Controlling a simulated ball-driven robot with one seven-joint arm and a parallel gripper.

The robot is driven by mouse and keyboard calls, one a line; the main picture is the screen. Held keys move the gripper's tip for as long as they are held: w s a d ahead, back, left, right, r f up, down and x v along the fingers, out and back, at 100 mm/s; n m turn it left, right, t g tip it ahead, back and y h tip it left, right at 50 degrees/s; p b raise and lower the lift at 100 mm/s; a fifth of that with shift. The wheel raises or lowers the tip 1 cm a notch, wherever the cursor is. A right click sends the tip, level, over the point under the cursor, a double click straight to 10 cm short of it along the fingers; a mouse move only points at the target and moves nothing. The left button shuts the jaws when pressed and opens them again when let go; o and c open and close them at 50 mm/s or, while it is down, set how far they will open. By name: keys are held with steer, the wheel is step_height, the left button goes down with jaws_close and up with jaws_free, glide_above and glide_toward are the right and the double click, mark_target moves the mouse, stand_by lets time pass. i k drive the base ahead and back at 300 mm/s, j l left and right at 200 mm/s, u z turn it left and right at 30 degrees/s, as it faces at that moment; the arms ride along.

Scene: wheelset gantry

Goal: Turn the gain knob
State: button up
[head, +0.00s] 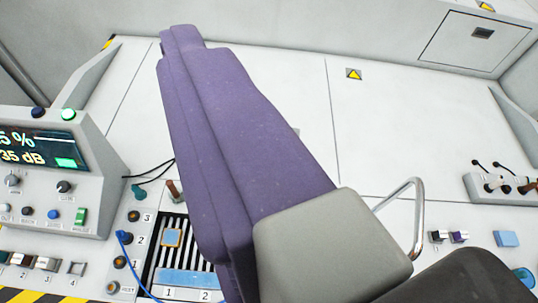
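Two dark-capped knobs sit on the sloped face of a grey console at the far left, a left knob (12,180) and a right knob (65,187). Their labels are too small to read, so I cannot tell which is the gain knob. The screen (36,147) above them shows "5 %" and "35 dB", cut off at the left edge. My gripper (182,38) seems to be the long purple padded form on a grey block. It reaches up and left across the middle, right of the console and apart from the knobs. Whether its fingers are parted is hidden.
A lit green button (68,115) tops the console. A slatted panel (178,255) and sockets with a blue cable (122,262) lie beside it. A metal loop handle (418,218), switches (449,236) and a lever box (490,188) stand right. The white deck (360,140) is largely clear.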

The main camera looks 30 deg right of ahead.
mark_target(63, 186)
steer(key=j, duration=0.95)
steer(key=i+j+u, duration=0.15)
steer(key=j, duration=0.8)
steer(key=k, duration=0.05)
